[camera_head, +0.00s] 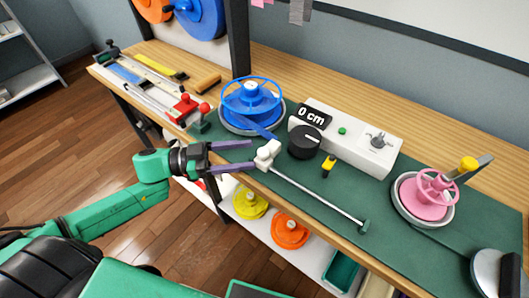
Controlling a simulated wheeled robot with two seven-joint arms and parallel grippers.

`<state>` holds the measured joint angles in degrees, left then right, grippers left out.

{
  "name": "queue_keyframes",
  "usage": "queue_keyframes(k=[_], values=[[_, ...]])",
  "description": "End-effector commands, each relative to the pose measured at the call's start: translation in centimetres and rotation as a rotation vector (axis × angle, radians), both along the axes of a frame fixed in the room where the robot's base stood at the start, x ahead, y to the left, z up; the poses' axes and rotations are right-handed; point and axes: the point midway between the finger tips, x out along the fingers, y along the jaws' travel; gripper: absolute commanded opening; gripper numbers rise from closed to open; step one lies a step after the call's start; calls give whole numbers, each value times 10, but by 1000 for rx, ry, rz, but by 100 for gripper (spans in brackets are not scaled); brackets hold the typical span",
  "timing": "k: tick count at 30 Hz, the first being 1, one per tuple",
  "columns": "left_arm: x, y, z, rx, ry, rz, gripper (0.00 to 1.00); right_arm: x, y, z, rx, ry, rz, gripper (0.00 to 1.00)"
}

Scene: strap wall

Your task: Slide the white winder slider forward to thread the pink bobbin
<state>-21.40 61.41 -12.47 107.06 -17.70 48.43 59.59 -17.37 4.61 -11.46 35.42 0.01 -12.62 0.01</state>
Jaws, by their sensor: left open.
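The white winder slider (267,154) sits at the left end of a thin metal rail (315,193) along the bench's front edge. The pink bobbin (424,196) stands on a round grey base at the right of the bench. The blue strap (254,128) runs from the blue spool (250,97) toward the slider. My left gripper (253,155) is open, its two purple fingers pointing right, with their tips close to the slider's left side. I cannot tell whether they touch it. My right gripper is not in view.
A white box with a "0 cm" display (312,117) and black knob (305,142) stands behind the rail. A yellow-tipped lever (469,164) is by the pink bobbin. Red-handled clamps (186,105) and rulers lie at left. Yellow (250,204) and orange (290,230) spools sit on the lower shelf.

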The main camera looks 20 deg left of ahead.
Motion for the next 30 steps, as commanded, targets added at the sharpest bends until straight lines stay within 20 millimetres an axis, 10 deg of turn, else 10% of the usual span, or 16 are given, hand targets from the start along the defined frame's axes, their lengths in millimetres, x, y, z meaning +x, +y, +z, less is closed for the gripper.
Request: queue_keyframes(k=[7,17,22,30], values=[[19,-42,1,-3,-1,2,67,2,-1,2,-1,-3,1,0],[22,-49,-1,1,1,2,67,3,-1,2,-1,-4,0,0],[22,-49,-1,1,1,2,2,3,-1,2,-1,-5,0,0],[21,-49,-1,1,1,2,0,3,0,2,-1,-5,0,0]])
